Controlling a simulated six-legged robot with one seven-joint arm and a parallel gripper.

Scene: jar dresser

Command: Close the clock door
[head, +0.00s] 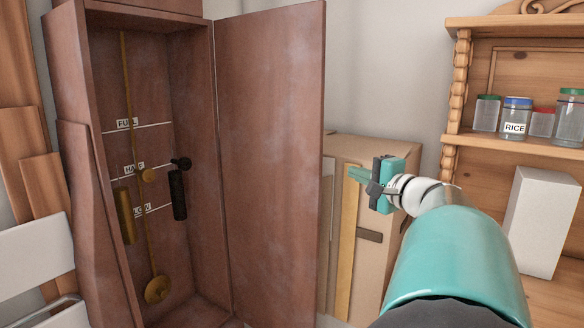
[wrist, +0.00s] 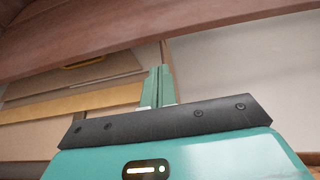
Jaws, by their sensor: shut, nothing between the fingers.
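The clock (head: 82,150) is a tall reddish-brown wooden case at the left of the head view. Its door (head: 270,160) stands wide open, swung out to the right on the case's right side. Inside hang a pendulum (head: 158,290), a brass weight (head: 126,215) and a dark weight (head: 178,195). My gripper (head: 356,174) is shut and empty, just right of the door's free edge in the picture. The gap in depth is hard to tell. In the wrist view the fingers (wrist: 157,88) are together, with a reddish-brown wooden band (wrist: 130,40), likely the door, across the top.
A cardboard box (head: 390,150) stands behind my gripper, with yellowish strips on its front. A wooden shelf (head: 470,22) with several jars is at the right, above a white box (head: 541,215). White slats (head: 35,255) and wooden boards stand left of the clock.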

